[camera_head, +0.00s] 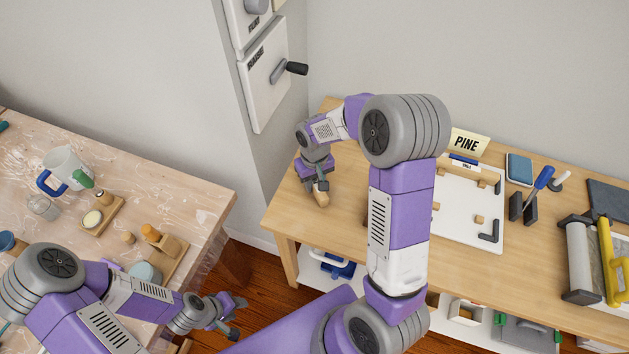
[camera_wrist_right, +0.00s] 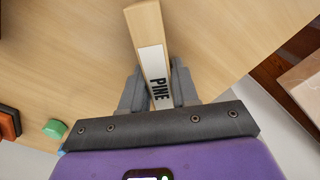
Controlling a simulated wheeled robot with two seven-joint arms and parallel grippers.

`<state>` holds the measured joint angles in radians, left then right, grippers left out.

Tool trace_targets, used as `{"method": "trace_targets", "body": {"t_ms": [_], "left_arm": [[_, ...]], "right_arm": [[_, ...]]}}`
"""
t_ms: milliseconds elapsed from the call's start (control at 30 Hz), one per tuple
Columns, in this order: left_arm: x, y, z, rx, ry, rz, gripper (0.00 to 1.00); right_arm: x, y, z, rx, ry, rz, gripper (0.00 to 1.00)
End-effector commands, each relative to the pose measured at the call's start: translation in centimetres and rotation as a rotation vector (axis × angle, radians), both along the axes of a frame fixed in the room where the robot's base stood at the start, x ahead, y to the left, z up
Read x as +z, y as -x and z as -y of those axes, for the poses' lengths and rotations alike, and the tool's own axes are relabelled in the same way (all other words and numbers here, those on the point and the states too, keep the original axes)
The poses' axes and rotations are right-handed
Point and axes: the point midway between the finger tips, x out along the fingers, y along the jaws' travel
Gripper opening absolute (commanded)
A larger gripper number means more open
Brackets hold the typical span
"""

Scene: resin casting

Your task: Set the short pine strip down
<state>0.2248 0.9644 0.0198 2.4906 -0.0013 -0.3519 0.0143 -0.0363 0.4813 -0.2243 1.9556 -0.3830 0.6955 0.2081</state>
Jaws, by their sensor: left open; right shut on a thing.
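The short pine strip (camera_wrist_right: 146,28) is pale wood with a white label reading PINE. In the right wrist view it stands out from between the fingers of my right gripper (camera_wrist_right: 158,88), which is shut on it. In the head view my right gripper (camera_head: 319,184) is over the left end of the wooden bench (camera_head: 285,213), with the strip's end (camera_head: 321,197) showing below it. I cannot tell whether the strip touches the bench top. My left gripper (camera_head: 233,316) is open and empty, low beside the right edge of the plastic-covered table (camera_head: 215,190).
A white board (camera_head: 465,215) with black corner pieces and a PINE sign (camera_head: 469,143) are on the bench right of my right arm. A blue-handled tool (camera_head: 538,182) and a roller (camera_head: 580,250) stand further right. Bare bench surrounds my right gripper. A grey wall rises behind.

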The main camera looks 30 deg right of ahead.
Motion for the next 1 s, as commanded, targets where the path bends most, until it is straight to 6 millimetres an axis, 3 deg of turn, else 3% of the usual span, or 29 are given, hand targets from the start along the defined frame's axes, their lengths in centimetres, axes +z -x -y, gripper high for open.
{"method": "trace_targets", "body": {"t_ms": [67,100,267,633,1000], "left_arm": [[-0.3,0.0,0.0,0.000,0.000,0.000,0.43],[-0.3,0.0,0.0,0.000,0.000,0.000,0.43],[-0.2,0.0,0.0,0.000,0.000,0.000,0.43],[0.2,0.0,0.0,0.000,0.000,0.000,0.43],[2.7,0.0,0.0,0.000,0.000,0.000,0.43]], "right_arm": [[-0.4,0.0,0.0,0.000,0.000,0.000,0.00],[-0.4,0.0,0.0,0.000,0.000,0.000,0.33],[-0.3,0.0,0.0,0.000,0.000,0.000,0.55],[0.4,0.0,0.0,0.000,0.000,0.001,0.55],[8.0,-0.1,0.0,-0.001,-0.001,0.004,0.55]]}}
